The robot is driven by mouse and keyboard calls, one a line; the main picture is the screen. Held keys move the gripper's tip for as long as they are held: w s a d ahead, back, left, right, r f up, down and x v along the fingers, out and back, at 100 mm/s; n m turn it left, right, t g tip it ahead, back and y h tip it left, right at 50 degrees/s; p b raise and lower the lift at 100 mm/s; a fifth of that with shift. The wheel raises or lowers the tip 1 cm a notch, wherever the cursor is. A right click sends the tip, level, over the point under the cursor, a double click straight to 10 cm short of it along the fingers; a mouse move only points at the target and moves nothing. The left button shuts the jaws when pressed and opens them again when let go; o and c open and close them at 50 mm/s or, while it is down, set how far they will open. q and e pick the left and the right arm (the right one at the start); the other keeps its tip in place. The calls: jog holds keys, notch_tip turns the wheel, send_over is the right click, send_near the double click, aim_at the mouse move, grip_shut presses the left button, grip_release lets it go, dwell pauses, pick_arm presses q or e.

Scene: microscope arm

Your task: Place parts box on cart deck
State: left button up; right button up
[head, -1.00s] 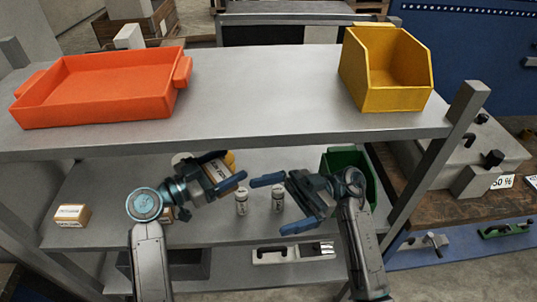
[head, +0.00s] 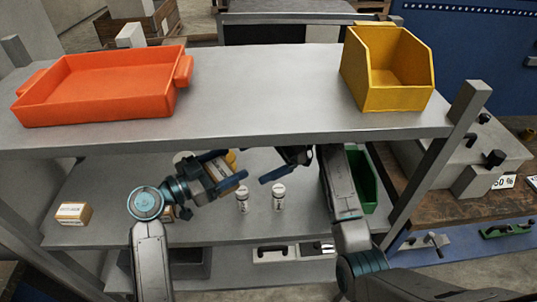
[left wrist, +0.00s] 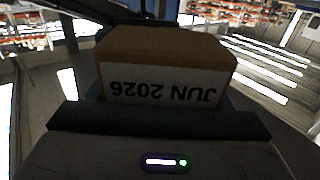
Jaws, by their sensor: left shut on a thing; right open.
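A small brown parts box (head: 220,170) with a white label is held between the fingers of my left gripper (head: 223,172), above the middle shelf and in front of the top deck's edge. In the left wrist view the box (left wrist: 165,65) fills the jaws, and its label reads "JUN 2026" upside down. The grey cart's top deck (head: 260,100) carries a tray and a bin. My right gripper (head: 284,168) is open and empty, partly hidden under the top deck's front edge, to the right of the held box.
An orange tray (head: 105,110) sits at the deck's left, a yellow bin (head: 395,98) at its right; the deck between them is clear. On the middle shelf are another small box (head: 73,213), two white bottles (head: 242,200) and a green bin (head: 368,185).

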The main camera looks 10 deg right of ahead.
aim_at(225, 175)
jog(key=x, duration=0.9)
jog(key=shift+a, duration=0.1)
jog(key=shift+s, duration=0.1)
jog(key=c, duration=1.1)
pick_arm(q)
jog(key=o, duration=1.3)
pick_arm(e)
jog(key=shift+r, duration=0.1)
jog(key=shift+c, duration=1.4)
pick_arm(q)
jog(key=shift+a, duration=0.15)
